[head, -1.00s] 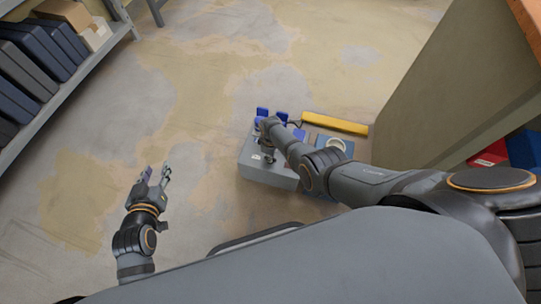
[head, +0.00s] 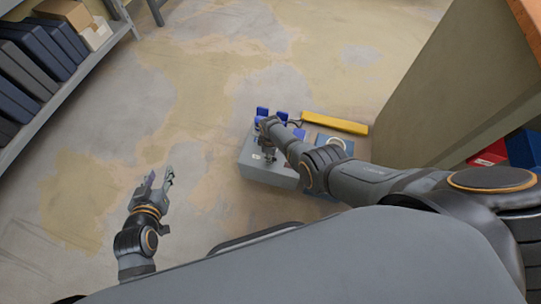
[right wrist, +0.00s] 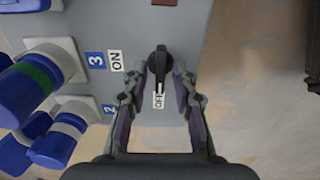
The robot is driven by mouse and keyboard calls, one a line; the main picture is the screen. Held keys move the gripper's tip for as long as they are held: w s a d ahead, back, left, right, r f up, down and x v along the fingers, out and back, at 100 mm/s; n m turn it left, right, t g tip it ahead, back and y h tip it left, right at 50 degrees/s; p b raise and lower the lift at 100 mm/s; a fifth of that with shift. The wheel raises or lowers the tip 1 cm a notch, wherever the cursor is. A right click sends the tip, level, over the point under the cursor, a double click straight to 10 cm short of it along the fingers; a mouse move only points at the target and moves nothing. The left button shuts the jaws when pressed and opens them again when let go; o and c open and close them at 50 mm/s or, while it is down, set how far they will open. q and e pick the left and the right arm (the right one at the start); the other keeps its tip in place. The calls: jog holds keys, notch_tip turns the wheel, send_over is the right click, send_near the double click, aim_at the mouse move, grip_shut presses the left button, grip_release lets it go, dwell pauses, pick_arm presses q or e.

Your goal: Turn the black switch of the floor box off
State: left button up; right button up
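The grey floor box (head: 262,172) sits on the floor near the middle of the head view, partly covered by my right arm. In the right wrist view, its black switch (right wrist: 159,63) lies between my right gripper's fingers (right wrist: 160,75). The switch's white mark points at the OFF label (right wrist: 158,100); the ON label (right wrist: 116,61) is to its left. The right gripper is open, one finger on each side of the switch, with a visible gap on both sides. My left gripper (head: 160,181) is open and empty above the floor at left.
Blue plugs (right wrist: 30,92) and sockets line the box left of the switch. A yellow bar (head: 334,123) lies behind the box. A shelf (head: 88,68) stands at far left, a bench (head: 440,90) at right. The floor on the left is free.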

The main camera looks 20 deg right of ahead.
dwell(0.3)
notch_tip(320, 180, up, 12)
dwell(0.6)
dwell(0.3)
